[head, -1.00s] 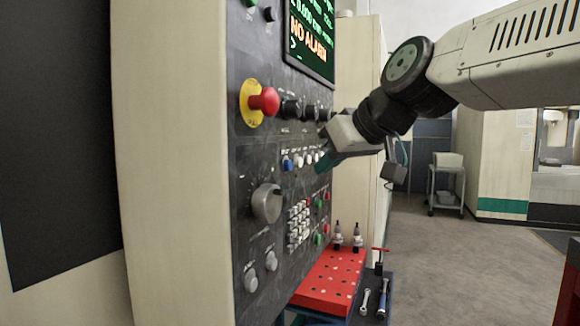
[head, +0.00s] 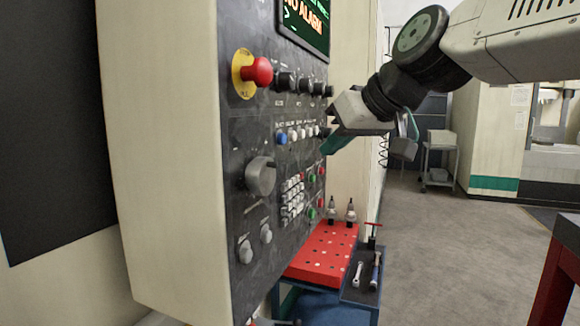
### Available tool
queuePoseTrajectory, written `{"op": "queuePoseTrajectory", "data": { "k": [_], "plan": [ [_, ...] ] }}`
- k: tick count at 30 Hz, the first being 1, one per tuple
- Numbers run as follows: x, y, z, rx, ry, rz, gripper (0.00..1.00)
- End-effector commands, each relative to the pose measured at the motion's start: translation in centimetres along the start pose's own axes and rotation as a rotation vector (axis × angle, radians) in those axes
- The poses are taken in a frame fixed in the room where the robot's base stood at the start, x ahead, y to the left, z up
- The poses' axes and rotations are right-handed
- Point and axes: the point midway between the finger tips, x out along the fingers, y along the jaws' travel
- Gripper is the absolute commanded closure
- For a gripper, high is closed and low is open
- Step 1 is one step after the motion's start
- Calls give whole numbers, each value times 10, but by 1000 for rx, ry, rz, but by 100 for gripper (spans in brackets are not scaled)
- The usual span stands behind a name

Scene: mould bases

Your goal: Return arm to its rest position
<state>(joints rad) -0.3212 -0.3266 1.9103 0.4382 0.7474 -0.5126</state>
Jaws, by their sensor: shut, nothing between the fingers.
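My gripper (head: 330,144) is at the end of my arm, which reaches in from the upper right. Its teal fingers are shut and empty, pointing left toward the machine's control panel (head: 240,130). They appear close in front of the row of small buttons; I cannot tell whether they touch the panel. The panel carries a red emergency button (head: 258,71) on a yellow ring, a large grey dial (head: 260,176), a keypad (head: 293,196) and a screen (head: 304,26) reading "NO ALARM".
Below the panel stands a blue cart (head: 322,305) with a red perforated block (head: 325,252), two tool holders (head: 341,211) and wrenches (head: 375,270). A red-framed table (head: 556,268) stands at the right edge. A grey trolley (head: 438,160) stands farther back. The floor between is open.

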Motion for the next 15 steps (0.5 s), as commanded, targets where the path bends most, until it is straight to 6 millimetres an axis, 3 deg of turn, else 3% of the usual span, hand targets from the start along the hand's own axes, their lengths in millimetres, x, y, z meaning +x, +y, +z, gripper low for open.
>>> {"op": "queuePoseTrajectory", "data": {
  "k": [2, 5, 12, 15],
  "plan": [
    [9, -1, 39, 53, -106, -6, 100],
    [4, 3, 108, 148, -268, 22, 100],
    [-47, 19, 284, 395, -619, 195, 100],
    [-70, 20, 343, 477, -715, 273, 100]
  ]
}}
